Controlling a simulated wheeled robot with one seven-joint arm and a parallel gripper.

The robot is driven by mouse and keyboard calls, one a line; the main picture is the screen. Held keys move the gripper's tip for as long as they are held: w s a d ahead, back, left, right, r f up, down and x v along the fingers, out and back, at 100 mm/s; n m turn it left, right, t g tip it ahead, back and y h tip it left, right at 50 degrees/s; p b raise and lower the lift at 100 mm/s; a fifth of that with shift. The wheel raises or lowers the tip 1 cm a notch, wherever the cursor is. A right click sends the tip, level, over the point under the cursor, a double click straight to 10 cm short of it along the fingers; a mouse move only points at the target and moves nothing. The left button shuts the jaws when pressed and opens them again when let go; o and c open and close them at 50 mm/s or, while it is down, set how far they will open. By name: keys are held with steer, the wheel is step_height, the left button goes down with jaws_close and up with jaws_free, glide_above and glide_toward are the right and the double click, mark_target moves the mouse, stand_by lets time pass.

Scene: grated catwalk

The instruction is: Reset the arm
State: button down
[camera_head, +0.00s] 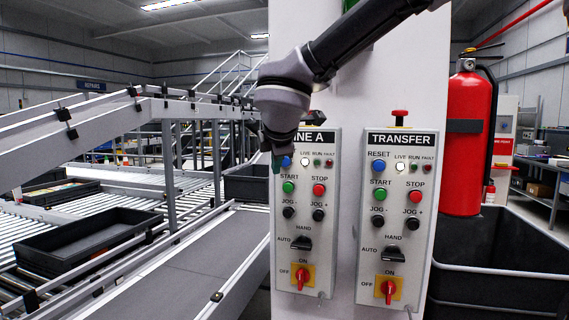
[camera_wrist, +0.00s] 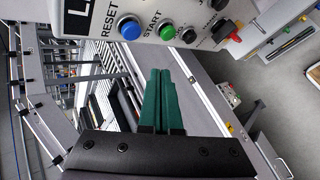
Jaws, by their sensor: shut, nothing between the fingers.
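My arm reaches in from the top of the head view, and my gripper (camera_head: 277,160) hangs in front of the upper left of the left control panel (camera_head: 315,265). In the wrist view my gripper's two green fingers (camera_wrist: 163,95) lie side by side, shut and empty. The blue RESET button (camera_wrist: 130,27) and green START button (camera_wrist: 166,28) show just beyond the fingertips in the wrist view. The gripper and wrist hide part of the panel's title, leaving "NE A" readable. I cannot tell whether the fingertips touch the panel.
The TRANSFER panel (camera_head: 399,265) stands to the right on the same white column (camera_head: 345,200). A red fire extinguisher (camera_head: 467,140) hangs further right above a dark bin (camera_head: 490,255). Conveyors with a black tray (camera_head: 85,243) fill the left.

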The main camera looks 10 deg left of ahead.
steer(key=w+d+r+m+g+h, duration=0.1)
steer(key=d+m, duration=0.6)
steer(key=d, duration=0.7)
steer(key=w+d+r+m+g+h, duration=0.15)
steer(key=d+m, duration=0.45)
steer(key=d, duration=0.7)
steer(key=s+d+m+y, duration=0.1)
steer(key=s+d+m, duration=1.1)
steer(key=d+m, duration=0.2)
steer(key=shift+s+d+f+m, duration=0.2)
steer(key=shift+f+m, duration=0.2)
steer(key=shift+m, duration=0.2)
steer(key=shift+y, duration=0.25)
